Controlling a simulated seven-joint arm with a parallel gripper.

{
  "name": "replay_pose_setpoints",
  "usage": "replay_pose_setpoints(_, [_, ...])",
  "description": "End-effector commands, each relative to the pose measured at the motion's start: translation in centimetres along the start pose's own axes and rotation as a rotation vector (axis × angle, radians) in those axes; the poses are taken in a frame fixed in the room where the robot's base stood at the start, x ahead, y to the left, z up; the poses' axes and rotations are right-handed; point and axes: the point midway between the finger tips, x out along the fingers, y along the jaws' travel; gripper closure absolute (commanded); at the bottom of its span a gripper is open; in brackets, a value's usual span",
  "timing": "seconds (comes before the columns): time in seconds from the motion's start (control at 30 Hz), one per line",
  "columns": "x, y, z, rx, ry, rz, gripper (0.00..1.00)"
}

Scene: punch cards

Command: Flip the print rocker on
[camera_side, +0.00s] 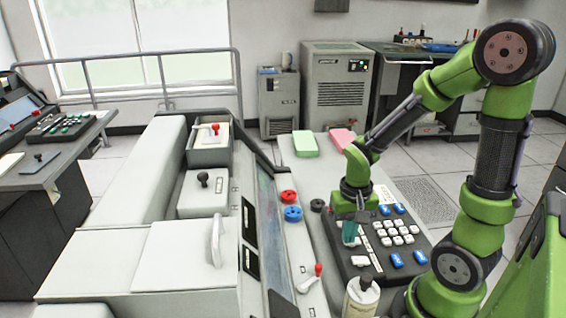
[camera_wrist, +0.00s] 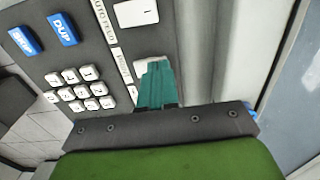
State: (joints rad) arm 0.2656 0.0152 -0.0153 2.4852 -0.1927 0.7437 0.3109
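The dark key panel (camera_side: 345,262) carries white rockers beside a label strip. In the wrist view, one white rocker (camera_wrist: 136,12) is by the label AUTO FEED, and it also shows in the side view (camera_side: 360,261). The print rocker (camera_wrist: 143,66), by a small label that seems to read PRINT, is white and partly hidden behind my fingers. My gripper (camera_wrist: 155,66) has teal fingers that look shut together with nothing between them. Its tips (camera_side: 350,243) are over or at the print rocker; I cannot tell whether they touch. The rocker's tilt is hidden.
White number keys (camera_side: 398,232) and blue keys, including DUP (camera_wrist: 63,29) and SKIP (camera_wrist: 25,40), lie beside the rockers. Red and blue knobs (camera_side: 290,204), a red-tipped lever (camera_side: 314,276) and a pale bottle (camera_side: 361,300) stand close to the panel.

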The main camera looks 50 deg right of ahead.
Motion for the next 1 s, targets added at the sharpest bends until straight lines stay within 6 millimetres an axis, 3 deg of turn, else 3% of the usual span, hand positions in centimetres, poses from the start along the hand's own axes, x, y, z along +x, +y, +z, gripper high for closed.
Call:
replay_pose_setpoints(0.23, [-0.4, 0.0, 0.0, 0.000, 0.001, -0.001, 1.00])
replay_pose_setpoints(1.0, [-6.5, 0.0, 0.0, 0.001, 0.001, -0.001, 1.00])
